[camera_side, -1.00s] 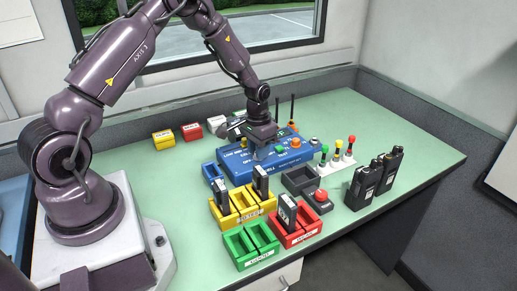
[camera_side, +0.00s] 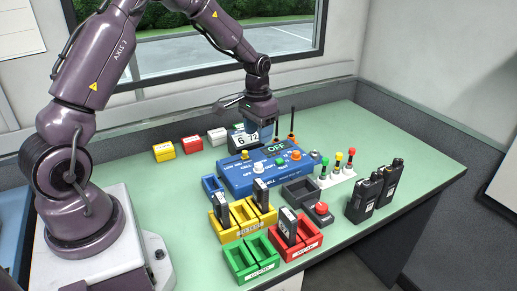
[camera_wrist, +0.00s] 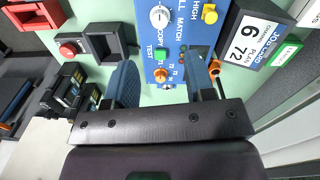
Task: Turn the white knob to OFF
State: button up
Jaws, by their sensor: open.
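The white knob (camera_side: 258,168) sits at the front left of the blue box (camera_side: 232,182). My gripper (camera_side: 262,118) is above the back of the box, apart from the knob. In the wrist view my gripper (camera_wrist: 161,76) is open and empty, with the knob beyond the fingertips.
The box also carries a yellow knob (camera_side: 244,155), a green button (camera_side: 279,161) and an orange knob (camera_side: 295,155). A job card (camera_side: 246,139) stands behind it. Coloured trays, a red button (camera_side: 321,208), an indicator strip (camera_side: 337,171) and radios (camera_side: 364,196) stand in front and right.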

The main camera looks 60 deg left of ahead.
jog(key=shift+r, duration=1.65)
jog(key=s+d+r+m+t, duration=0.1)
jog(key=s+d+r+t, duration=0.1)
jog(key=s+d+r, duration=0.5)
jog(key=s+d+r+m+t, duration=0.1)
jog(key=s+d+r+t, duration=0.2)
jog(key=s+d+r, duration=0.5)
jog(key=s+r, duration=0.2)
jog(key=s, duration=0.4)
jog(key=shift+s+t, duration=0.2)
jog(key=shift+t, duration=0.1)
